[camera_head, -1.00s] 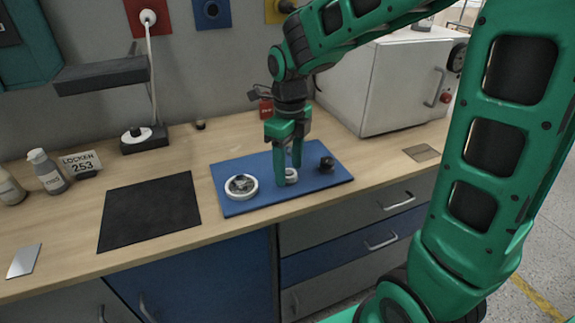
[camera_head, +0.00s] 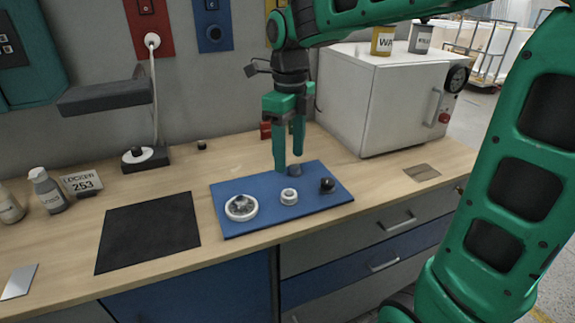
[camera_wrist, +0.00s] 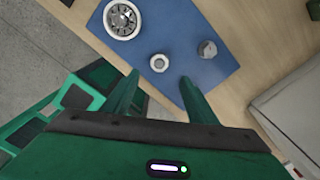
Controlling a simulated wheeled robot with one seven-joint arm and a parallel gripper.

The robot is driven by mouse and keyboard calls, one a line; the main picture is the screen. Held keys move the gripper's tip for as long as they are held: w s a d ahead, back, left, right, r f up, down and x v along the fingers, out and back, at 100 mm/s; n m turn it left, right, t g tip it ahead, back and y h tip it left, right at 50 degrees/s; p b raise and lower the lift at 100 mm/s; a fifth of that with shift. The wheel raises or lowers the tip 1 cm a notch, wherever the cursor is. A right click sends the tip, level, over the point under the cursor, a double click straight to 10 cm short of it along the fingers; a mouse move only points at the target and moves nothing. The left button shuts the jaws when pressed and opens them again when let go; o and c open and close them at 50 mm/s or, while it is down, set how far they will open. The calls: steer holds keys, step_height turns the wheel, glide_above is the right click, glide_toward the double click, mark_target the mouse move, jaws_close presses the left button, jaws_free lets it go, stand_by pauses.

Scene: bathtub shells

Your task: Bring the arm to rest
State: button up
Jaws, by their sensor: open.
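My gripper (camera_head: 289,163) is above the back part of the blue mat (camera_head: 266,221) in the head view, with its two green fingers pointing down. It is open and empty. In the wrist view its fingers (camera_wrist: 160,90) stand apart with bare mat between them. On the mat are a large white ring-shaped part (camera_head: 241,208) at left, a small white ring (camera_head: 289,196) in the middle and a dark knob-like part (camera_head: 327,186) at right. The small white ring also shows in the wrist view (camera_wrist: 159,63), beyond the fingertips.
A black mat (camera_head: 148,233) lies at left on the wooden bench. A white box-shaped appliance (camera_head: 372,100) stands at right, close to my arm. A dark shelf (camera_head: 105,96) juts from the wall.

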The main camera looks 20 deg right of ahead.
steer(key=s+d+f+n, duration=0.4)
steer(key=s+d+n, duration=0.4)
steer(key=s+n, duration=0.3)
steer(key=s+d+f+n, duration=0.4)
steer(key=s+d+n, duration=0.5)
steer(key=s+n, duration=0.2)
steer(key=shift+s+d+f, duration=0.15)
steer(key=shift+s+d, duration=0.1)
steer(key=shift+s, duration=0.45)
steer(key=shift+w, duration=0.1)
steer(key=shift+w+f, duration=0.25)
steer(key=shift+w, duration=0.25)
